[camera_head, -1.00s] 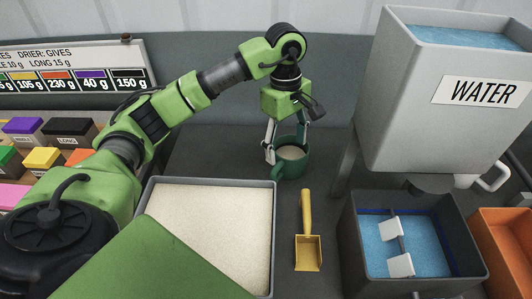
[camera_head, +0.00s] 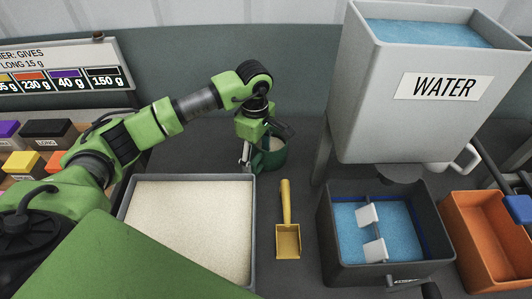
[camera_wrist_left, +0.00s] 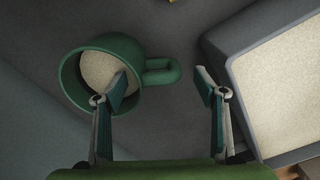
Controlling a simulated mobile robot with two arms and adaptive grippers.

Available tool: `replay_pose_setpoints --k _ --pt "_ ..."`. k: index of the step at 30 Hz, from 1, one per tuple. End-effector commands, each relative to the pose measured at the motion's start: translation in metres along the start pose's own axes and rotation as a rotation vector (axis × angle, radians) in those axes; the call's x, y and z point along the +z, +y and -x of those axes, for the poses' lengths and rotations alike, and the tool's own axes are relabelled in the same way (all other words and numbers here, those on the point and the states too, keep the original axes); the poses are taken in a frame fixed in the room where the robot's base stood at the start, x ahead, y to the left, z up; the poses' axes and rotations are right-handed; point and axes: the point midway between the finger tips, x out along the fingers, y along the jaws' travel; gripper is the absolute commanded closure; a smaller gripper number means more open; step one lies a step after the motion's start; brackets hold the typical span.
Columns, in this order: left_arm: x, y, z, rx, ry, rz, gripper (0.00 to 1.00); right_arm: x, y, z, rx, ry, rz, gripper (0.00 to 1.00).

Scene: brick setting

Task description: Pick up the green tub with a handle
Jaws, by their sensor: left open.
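The green tub (camera_head: 273,160) stands upright on the dark worktop behind the yellow scoop and holds pale grains. In the left wrist view the tub (camera_wrist_left: 72,75) is at upper left, with its loop handle (camera_wrist_left: 163,77) pointing right. My left gripper (camera_wrist_left: 160,84) is open, with the handle in the gap between its fingertips as seen from the wrist. One finger overlaps the tub's mouth and near rim; I cannot tell whether it touches. In the head view my left gripper (camera_head: 256,155) is down at the tub, partly covering it. My right gripper is not seen.
A grey tray of pale grains (camera_head: 188,177) is in front of the tub, near the gripper. A yellow scoop (camera_head: 287,238) lies right of it. A water tank (camera_head: 400,125) stands over a dark bin with blue water (camera_head: 340,277). An orange bin (camera_head: 490,245) is at right.

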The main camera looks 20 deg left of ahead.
Motion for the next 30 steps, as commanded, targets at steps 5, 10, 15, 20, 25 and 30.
replay_pose_setpoints --k 5,10,15,20,25,30 --pt "0.0 0.0 -0.026 -0.005 -0.001 0.0 0.35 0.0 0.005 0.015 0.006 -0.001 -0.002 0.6" --pt "-0.001 0.001 -0.038 -0.002 0.0 0.0 0.35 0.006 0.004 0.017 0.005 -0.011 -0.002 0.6" --pt "-0.001 0.001 -0.039 -0.001 0.0 0.0 0.35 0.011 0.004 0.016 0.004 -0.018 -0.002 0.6" --pt "-0.001 0.001 -0.039 -0.001 0.0 0.0 0.72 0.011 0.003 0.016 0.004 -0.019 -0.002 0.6" --pt "-0.001 0.001 -0.038 0.0 0.0 0.0 0.87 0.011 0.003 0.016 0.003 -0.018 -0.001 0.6" --pt "-0.001 0.002 -0.037 0.0 0.0 0.0 0.87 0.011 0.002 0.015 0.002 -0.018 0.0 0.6"
